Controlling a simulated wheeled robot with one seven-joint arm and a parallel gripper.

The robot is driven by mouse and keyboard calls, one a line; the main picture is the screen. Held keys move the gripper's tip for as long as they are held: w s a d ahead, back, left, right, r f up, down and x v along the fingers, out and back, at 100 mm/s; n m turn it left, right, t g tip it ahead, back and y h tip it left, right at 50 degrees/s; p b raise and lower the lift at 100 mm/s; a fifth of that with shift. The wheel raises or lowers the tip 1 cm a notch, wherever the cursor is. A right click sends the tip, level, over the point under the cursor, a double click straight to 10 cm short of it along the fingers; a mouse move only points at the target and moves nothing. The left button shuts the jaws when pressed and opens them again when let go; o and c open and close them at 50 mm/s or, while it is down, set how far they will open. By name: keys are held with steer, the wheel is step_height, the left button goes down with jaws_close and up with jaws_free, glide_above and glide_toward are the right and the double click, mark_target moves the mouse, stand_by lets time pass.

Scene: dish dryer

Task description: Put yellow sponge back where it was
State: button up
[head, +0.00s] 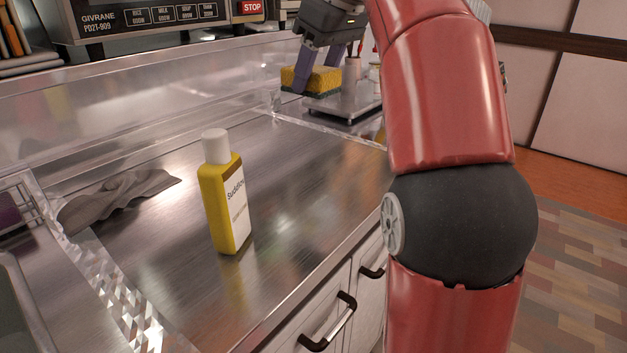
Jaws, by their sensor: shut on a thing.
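The yellow sponge (317,79), with a dark green underside, is at the top centre of the head view. My gripper (325,70) points down and is shut on the sponge, with its fingers on the sponge's sides. The sponge appears held up near the far right end of the steel counter, beside a small metal tray (345,113). I cannot tell how high it is above the surface behind it. My red arm hides part of the area to the right of the tray.
A yellow bottle with a white cap (225,200) stands upright on the steel counter (300,170). A grey cloth (115,200) lies at the left. A metal cylinder (355,78) stands on the tray. A clear low divider (330,128) crosses the counter before the tray.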

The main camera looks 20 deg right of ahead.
mark_target(310, 189)
step_height(310, 189, down, 18)
steer(key=b, duration=0.6)
steer(key=shift+f, duration=0.15)
steer(key=shift+f+b, duration=0.15)
steer(key=shift+b, duration=0.2)
steer(key=o, duration=0.9)
steer(key=shift+r, duration=0.25)
steer(key=p+v, duration=0.3)
steer(key=v, duration=0.8)
steer(key=shift+s+r, duration=0.15)
steer(key=shift+r, duration=0.25)
